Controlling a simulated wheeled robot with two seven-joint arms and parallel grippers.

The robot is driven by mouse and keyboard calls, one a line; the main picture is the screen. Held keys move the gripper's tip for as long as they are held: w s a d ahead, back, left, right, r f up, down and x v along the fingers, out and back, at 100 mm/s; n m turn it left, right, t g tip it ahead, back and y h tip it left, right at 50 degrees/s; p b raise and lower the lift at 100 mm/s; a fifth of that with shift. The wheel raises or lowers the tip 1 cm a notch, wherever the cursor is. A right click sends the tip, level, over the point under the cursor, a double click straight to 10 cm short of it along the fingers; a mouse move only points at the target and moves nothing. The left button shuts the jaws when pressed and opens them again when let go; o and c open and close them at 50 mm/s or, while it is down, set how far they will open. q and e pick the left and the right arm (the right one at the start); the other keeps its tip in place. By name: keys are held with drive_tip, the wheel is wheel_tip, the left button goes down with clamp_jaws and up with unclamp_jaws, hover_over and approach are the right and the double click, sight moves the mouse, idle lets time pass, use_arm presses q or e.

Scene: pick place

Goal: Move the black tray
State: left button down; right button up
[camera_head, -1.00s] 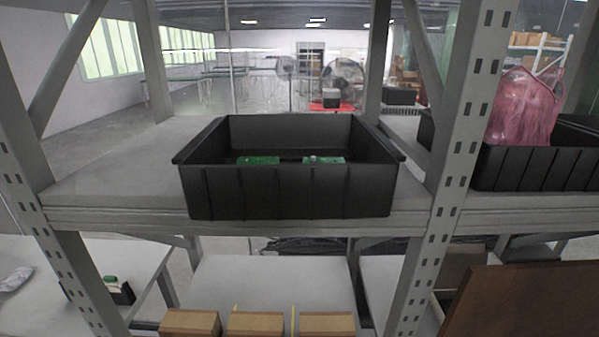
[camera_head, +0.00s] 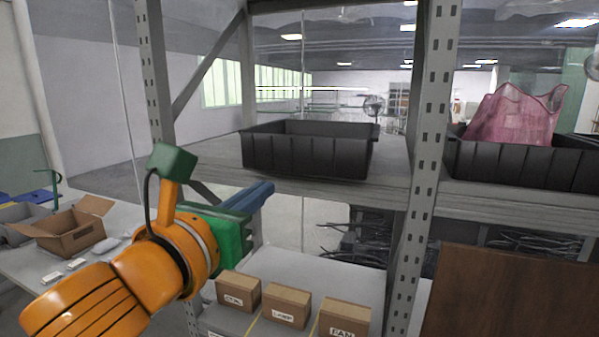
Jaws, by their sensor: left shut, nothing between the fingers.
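The black tray (camera_head: 305,154) stands upright on the grey metal shelf (camera_head: 390,178), near its front edge. Its inside is mostly hidden from this low angle. My left gripper (camera_head: 262,192) is in front of the shelf, below and to the left of the tray and apart from it. Its blue fingers are together and hold nothing. My right gripper is not in view.
Upright shelf posts (camera_head: 432,110) flank the tray. A second black tray (camera_head: 525,162) with a pink bag (camera_head: 512,115) stands to the right. Small cardboard boxes (camera_head: 285,305) sit below. An open carton (camera_head: 75,232) is on the left table. A brown panel (camera_head: 510,300) fills the lower right.

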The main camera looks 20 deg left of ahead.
sight(300, 162)
use_arm(q)
drive_tip(key=w+p, duration=1)
drive_tip(key=w, duration=0.3)
drive_tip(key=shift+w+d+f+p, duration=0.1)
drive_tip(key=shift+w+p, duration=0.1)
drive_tip(key=shift+p, duration=0.2)
drive_tip(key=shift+s, duration=0.1)
drive_tip(key=shift+s, duration=0.1)
